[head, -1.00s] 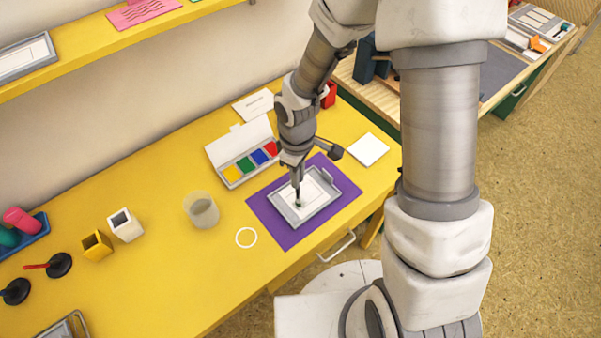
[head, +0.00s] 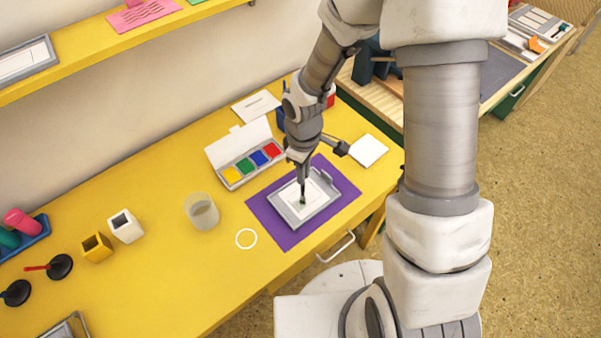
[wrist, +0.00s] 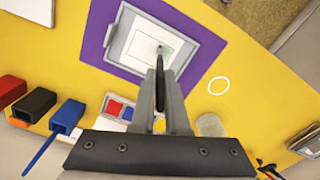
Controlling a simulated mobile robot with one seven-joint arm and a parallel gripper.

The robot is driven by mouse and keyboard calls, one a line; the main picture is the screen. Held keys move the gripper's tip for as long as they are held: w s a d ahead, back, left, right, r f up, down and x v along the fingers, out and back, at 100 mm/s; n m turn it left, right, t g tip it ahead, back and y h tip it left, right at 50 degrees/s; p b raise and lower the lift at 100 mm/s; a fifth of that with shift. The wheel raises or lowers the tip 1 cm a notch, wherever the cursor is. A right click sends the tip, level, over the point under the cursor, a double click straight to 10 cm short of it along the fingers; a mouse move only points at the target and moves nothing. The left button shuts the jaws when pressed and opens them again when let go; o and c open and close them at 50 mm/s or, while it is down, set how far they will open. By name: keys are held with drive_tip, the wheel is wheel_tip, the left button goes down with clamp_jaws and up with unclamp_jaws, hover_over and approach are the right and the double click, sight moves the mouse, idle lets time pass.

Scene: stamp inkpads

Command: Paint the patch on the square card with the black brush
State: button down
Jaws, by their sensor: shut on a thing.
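The square white card (head: 317,197) lies in a grey clip tray (head: 329,207) on a purple mat (head: 345,187). My gripper (head: 303,180) is above the card and shut on the black brush (head: 303,196), which points down. In the wrist view, the brush (wrist: 160,62) runs between the fingers of my gripper (wrist: 168,80), and its tip is over a small greenish patch (wrist: 165,50) on the card (wrist: 150,30). The tip looks at or very near the patch; I cannot tell whether it touches.
The paint box (head: 244,164) with yellow, green, blue and red pads lies open left of the mat. A white square (head: 368,150) lies right.

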drive_tip(key=shift+s+a+r, duration=0.25)
drive_tip(key=shift+s+a, duration=0.15)
drive_tip(key=shift+a, duration=0.1)
drive_tip(key=shift+s+a+r, duration=0.2)
drive_tip(key=shift+s+a, duration=0.15)
drive_tip(key=shift+a, duration=0.15)
idle(0.4)
drive_tip(key=shift+w+a+f, duration=0.1)
drive_tip(key=shift+w+a, duration=0.3)
drive_tip(key=shift+w, duration=0.2)
drive_tip(key=shift+w+a+f, duration=0.1)
drive_tip(key=shift+w+a, duration=0.3)
drive_tip(key=shift+w, duration=0.2)
drive_tip(key=shift+f+b, duration=0.3)
drive_tip(key=shift+b, duration=0.2)
